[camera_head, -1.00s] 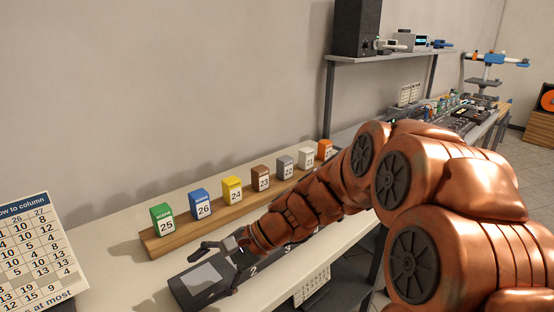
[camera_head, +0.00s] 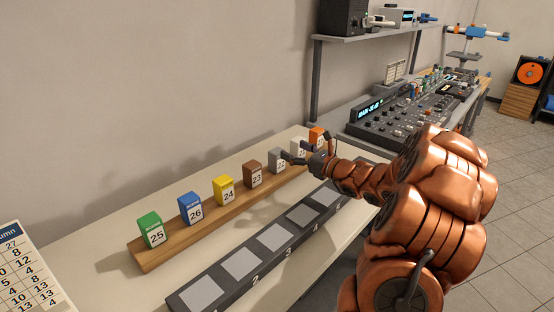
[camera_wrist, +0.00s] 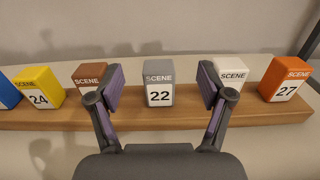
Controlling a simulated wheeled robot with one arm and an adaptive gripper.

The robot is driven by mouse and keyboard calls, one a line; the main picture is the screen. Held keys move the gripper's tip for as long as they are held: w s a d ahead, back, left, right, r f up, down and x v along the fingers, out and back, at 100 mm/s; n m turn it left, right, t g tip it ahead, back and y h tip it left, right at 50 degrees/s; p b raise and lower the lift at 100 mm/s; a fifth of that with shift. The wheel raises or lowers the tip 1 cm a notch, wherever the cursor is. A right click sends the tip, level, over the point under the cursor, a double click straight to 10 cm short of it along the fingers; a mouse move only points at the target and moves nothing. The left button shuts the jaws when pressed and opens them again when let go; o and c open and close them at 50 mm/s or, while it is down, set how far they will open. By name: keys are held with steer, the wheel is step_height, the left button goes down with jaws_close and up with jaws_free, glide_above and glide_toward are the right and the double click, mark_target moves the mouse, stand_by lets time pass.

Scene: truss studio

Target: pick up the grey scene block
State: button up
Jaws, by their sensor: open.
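The grey scene block (camera_wrist: 159,83), labelled 22, stands upright on a wooden ledge (camera_wrist: 140,117). In the wrist view it is centred between the two open fingers of my gripper (camera_wrist: 160,88), with a gap on each side. I cannot tell from these frames how far the fingertips extend past the block's front face.
A brown block (camera_wrist: 89,72) stands just left and a white block (camera_wrist: 231,70) just right of the grey one. Yellow (camera_head: 224,188), blue (camera_head: 190,206), green (camera_head: 150,227) and orange (camera_head: 317,135) blocks share the ledge. A dark slotted rail (camera_head: 255,279) lies in front.

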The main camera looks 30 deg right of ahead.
mark_target(281, 160)
step_height(281, 160, down, 5)
steer(key=shift+a+f, duration=0.15)
steer(key=shift+w+a+f+p, duration=0.15)
steer(key=shift+w+f+p, duration=0.05)
steer(key=shift+w+p, duration=0.1)
steer(key=shift+x, duration=1.25)
steer(key=shift+p+x, duration=0.7)
steer(key=shift+x, duration=1.55)
steer(key=shift+r, duration=0.1)
steer(key=c, duration=1.3)
